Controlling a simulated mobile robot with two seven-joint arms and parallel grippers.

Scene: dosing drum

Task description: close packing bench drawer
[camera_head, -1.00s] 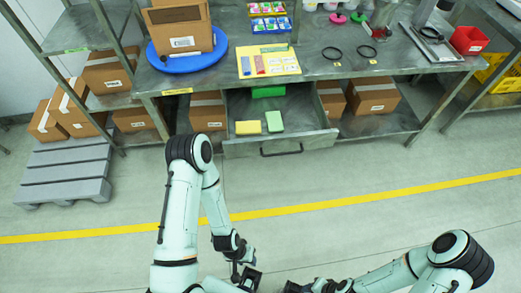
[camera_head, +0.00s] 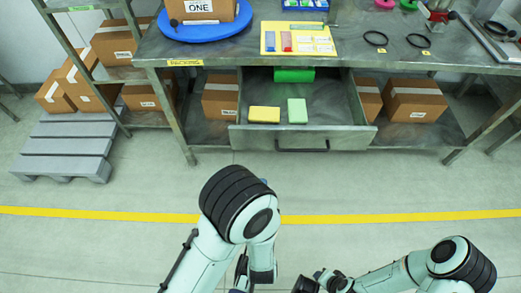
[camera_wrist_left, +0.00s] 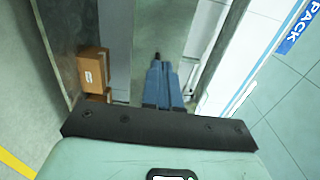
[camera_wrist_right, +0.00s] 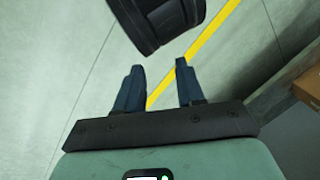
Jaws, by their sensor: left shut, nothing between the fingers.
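The packing bench drawer (camera_head: 300,138) stands pulled out under the metal bench top. Its dark bar handle (camera_head: 302,150) is on the front panel. A yellow block (camera_head: 264,114), a light green block (camera_head: 297,111) and a darker green item (camera_head: 294,75) lie inside. My left gripper (camera_wrist_left: 158,68) is shut and empty in the left wrist view. In the head view it is low in the picture, mostly hidden by my left arm, well apart from the drawer. My right gripper (camera_wrist_right: 156,80) is open and empty over the floor.
The bench top (camera_head: 200,55) carries a blue round turntable (camera_head: 205,31), a yellow card board (camera_head: 298,38) and black rings. Cardboard boxes (camera_head: 414,100) sit on the lower shelf. A grey pallet (camera_head: 65,146) is at left. The floor before the drawer is clear.

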